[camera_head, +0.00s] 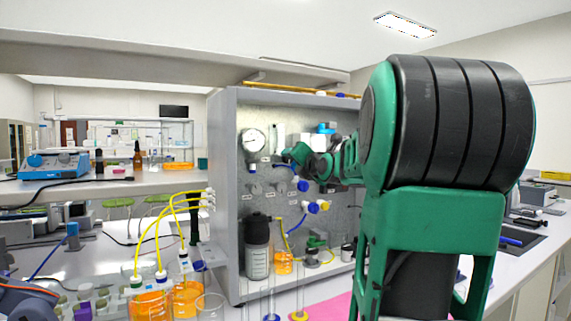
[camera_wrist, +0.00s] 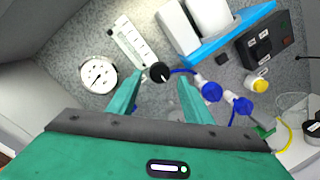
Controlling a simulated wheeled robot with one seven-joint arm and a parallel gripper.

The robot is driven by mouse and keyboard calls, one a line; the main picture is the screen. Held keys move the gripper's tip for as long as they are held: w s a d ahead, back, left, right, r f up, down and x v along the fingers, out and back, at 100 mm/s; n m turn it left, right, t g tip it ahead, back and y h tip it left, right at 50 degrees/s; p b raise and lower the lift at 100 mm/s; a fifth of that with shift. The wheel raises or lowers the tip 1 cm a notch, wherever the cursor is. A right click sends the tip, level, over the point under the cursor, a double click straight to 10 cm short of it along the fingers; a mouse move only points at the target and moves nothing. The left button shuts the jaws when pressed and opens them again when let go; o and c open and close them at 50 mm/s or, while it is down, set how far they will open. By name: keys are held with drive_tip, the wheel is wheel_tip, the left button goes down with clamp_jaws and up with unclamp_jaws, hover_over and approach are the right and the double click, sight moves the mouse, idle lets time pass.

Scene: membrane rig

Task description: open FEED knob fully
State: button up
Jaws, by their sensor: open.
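A round black knob (camera_wrist: 159,72) with a pale pointer mark sits on the grey rig panel (camera_wrist: 75,45) in the wrist view. It looks to be the FEED knob, but I cannot read its label. My gripper (camera_wrist: 159,82) is open, with one green finger on each side of the knob and the tips close to it. I cannot tell whether the fingers reach around the knob or stop just in front of it. In the head view my gripper (camera_head: 288,155) is at the panel, right of the gauge, and hides the knob there.
A white dial gauge (camera_wrist: 98,75) is left of the fingers. Blue-capped fittings (camera_wrist: 211,91) with tubing are close on the right. A blue-backed white unit (camera_wrist: 212,22) stands above. In the head view, a dark-capped bottle (camera_head: 257,250) and orange-filled beakers (camera_head: 149,305) stand below.

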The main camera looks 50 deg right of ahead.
drive_tip(key=v, duration=0.5)
drive_tip(key=shift+s+a+f, duration=0.1)
drive_tip(key=shift+s+a, duration=0.1)
drive_tip(key=shift+s, duration=0.1)
idle(0.4)
